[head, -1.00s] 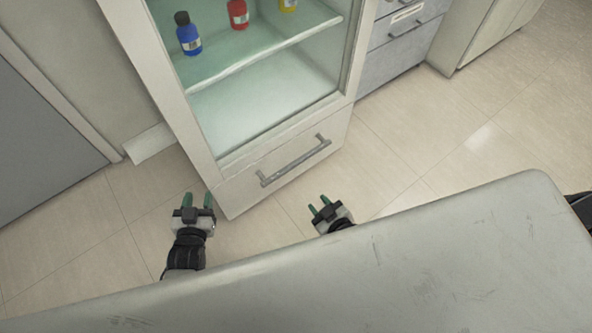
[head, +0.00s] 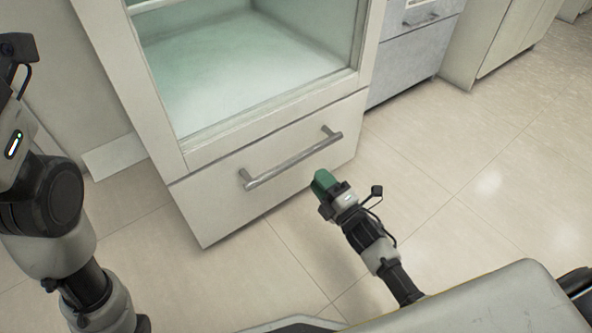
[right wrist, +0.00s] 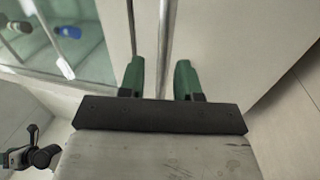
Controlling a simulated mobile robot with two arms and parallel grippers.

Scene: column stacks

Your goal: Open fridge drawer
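The fridge drawer (head: 275,170) is a pale front panel below the glass compartment in the head view, and it looks closed. A grey bar handle (head: 292,160) runs across it. My right gripper (head: 323,180) is just in front of the drawer, near the handle's right end. In the right wrist view, the right gripper's two green fingers (right wrist: 160,75) stand apart, facing the fridge front.
Behind the glass above the drawer is a fridge shelf (head: 230,85). A blue bottle (right wrist: 68,32) stands inside in the right wrist view. Grey drawers (head: 415,55) adjoin on the right. The tiled floor (head: 470,190) to the right is clear.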

